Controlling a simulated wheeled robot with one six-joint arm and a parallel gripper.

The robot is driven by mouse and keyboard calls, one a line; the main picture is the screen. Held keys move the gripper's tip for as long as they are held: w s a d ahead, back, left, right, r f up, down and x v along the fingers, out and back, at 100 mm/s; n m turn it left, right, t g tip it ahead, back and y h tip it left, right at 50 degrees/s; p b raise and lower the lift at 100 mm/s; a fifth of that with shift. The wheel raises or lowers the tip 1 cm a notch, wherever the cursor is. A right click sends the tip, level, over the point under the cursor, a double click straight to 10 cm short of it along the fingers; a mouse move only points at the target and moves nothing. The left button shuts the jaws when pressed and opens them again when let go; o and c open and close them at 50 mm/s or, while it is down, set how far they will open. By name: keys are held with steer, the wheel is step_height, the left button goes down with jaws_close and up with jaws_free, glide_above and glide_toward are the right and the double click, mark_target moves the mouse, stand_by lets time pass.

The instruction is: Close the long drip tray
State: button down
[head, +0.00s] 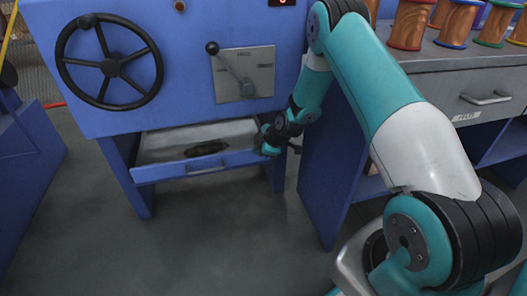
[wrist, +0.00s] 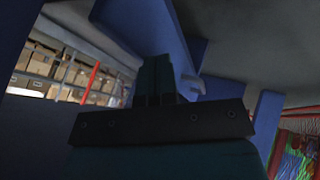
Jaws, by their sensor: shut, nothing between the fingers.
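The long drip tray (head: 165,175) is pulled out below the blue machine cabinet. It has a blue front, a bar handle (head: 207,170) and a grey inside with a dark stain (head: 206,147). My gripper (head: 264,146) is at the right end of the tray front, shut and empty. Whether it touches the tray cannot be told. In the wrist view my shut fingers (wrist: 155,80) point at a blue panel, likely the tray (wrist: 150,25) seen from low down, with a pale handle-like piece (wrist: 194,85) just right of the fingers.
The cabinet (head: 190,110) carries a black handwheel (head: 108,66) and a lever (head: 235,72) above the tray. Blue legs (head: 125,178) stand at both sides. A grey workbench (head: 465,95) with spools is at the right. The floor (head: 210,235) before the tray is clear.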

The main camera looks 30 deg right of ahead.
steer(key=shift+w+d+r, duration=0.1)
steer(key=shift+w+d, duration=0.1)
steer(key=shift+w, duration=0.25)
